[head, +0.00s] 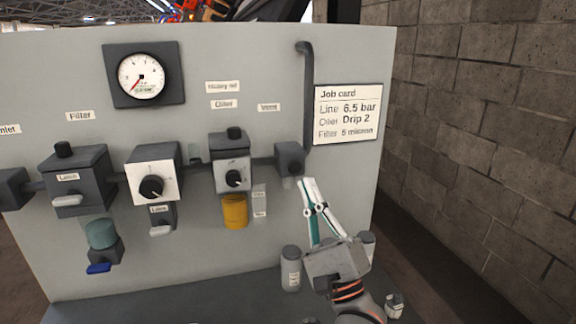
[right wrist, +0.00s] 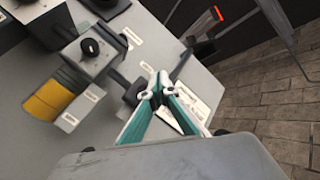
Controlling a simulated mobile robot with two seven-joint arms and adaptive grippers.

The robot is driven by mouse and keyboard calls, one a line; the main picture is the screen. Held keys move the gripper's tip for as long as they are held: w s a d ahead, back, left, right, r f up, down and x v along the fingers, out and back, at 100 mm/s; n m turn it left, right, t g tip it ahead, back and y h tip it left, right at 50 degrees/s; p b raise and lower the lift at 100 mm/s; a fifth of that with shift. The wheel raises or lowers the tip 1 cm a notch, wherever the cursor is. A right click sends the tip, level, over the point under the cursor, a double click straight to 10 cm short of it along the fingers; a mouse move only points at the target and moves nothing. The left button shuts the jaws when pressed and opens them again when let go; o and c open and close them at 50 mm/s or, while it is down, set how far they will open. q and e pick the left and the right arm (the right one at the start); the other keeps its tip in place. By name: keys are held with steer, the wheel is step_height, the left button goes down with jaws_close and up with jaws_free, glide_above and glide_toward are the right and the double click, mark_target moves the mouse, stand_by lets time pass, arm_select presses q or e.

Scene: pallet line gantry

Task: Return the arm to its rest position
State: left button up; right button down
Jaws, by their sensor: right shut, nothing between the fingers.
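My right gripper (head: 309,181) is shut and empty. In the head view it points up in front of the panel (head: 270,60), just below the dark block (head: 289,159) at the foot of the vent pipe. It also shows in the right wrist view (right wrist: 157,80), with its fingertips together; I cannot tell from there whether they touch the panel. My right arm (head: 352,290) comes in from the bottom right. My left gripper is not in either view.
The oiler with its yellow bowl (head: 235,211) is left of my right gripper. A grey canister (head: 291,268) stands on the ledge (head: 180,300), close beside my gripper's body. The job card (head: 348,114) is above right. A block wall (head: 480,130) stands at the right.

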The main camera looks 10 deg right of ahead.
step_height(320, 180, down, 23)
steer(key=s+d+n+g+h, duration=0.25)
steer(key=n+g, duration=0.75)
steer(key=n, duration=0.6)
steer(key=s+d+f+n+g+h, duration=0.1)
steer(key=s+d+f+n, duration=0.1)
steer(key=f, duration=0.1)
steer(key=s+d+f+n+g+h, duration=0.1)
steer(key=s+d+f+n+h, duration=0.1)
steer(key=f, duration=0.1)
steer(key=s+d+f+n+g+h, duration=0.1)
steer(key=s+d+f+n+g, duration=0.1)
steer(key=s+d+f, duration=0.1)
steer(key=shift+h, duration=0.25)
steer(key=s+d+f+n+g+h, duration=0.4)
steer(key=s+d+f+n+g, duration=0.15)
steer(key=s+d, duration=0.55)
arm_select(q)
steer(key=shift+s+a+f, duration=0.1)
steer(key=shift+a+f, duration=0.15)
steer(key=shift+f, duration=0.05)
arm_select(e)
steer(key=a+f+m+t+y, duration=0.2)
steer(key=a+f+t+y, duration=0.2)
steer(key=a+f, duration=1)
steer(key=a+y, duration=0.2)
steer(key=y, duration=0.1)
steer(key=shift+w+a, duration=0.35)
